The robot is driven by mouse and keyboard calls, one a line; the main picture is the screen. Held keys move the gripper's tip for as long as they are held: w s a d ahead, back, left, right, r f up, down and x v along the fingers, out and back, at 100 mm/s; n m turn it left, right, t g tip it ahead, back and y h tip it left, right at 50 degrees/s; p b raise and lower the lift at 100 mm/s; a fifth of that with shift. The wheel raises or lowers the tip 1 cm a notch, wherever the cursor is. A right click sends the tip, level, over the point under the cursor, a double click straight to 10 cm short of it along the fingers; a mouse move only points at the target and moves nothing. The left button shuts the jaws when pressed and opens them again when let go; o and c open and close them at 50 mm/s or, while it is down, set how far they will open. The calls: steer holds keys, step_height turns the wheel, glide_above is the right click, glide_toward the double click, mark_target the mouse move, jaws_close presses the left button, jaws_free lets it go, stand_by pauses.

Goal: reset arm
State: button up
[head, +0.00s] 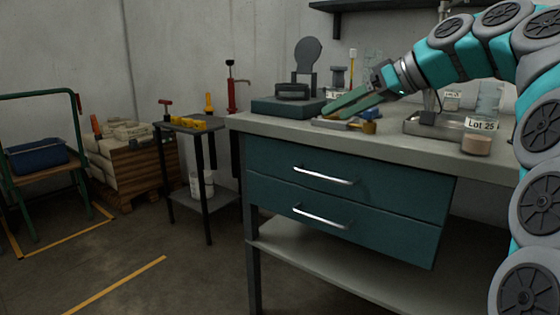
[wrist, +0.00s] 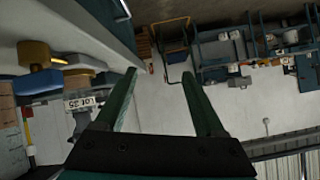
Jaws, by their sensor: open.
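My gripper (head: 352,104) is at the end of my teal arm, which reaches in from the right side of the head view. It is over the workbench (head: 400,142), near its back left part. In the wrist view my gripper (wrist: 158,85) shows two long green fingers spread apart, with nothing between them. In the head view a yellow-handled tool (head: 345,124) and a small brass-coloured piece (head: 369,127) lie on the bench just below the fingers. I cannot tell the exact gap between the fingers and these tools.
A dark green box-like device (head: 288,107) stands on the bench left of my gripper. A small side table (head: 190,126) with tools stands left of the bench. The floor in front is clear.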

steer(key=s+a+f+m+g+h+p, duration=0.1)
steer(key=s+a+f+m+g+h, duration=0.15)
steer(key=s+f, duration=0.55)
steer(key=s+a+f+m+g+h+p, duration=0.15)
steer(key=s+a+f, duration=0.25)
steer(key=s+f, duration=0.5)
steer(key=s+d+f+m+g+h, duration=0.1)
steer(key=s+d+f, duration=0.3)
steer(key=s+f, duration=0.6)
steer(key=s+d+f+m+g+h, duration=0.2)
steer(key=s+d+f+g+h, duration=0.1)
steer(key=s+f, duration=0.7)
steer(key=shift+s+d+m+h+p, duration=0.3)
steer(key=shift+s+d+h, duration=0.35)
steer(key=shift+d+h, duration=0.2)
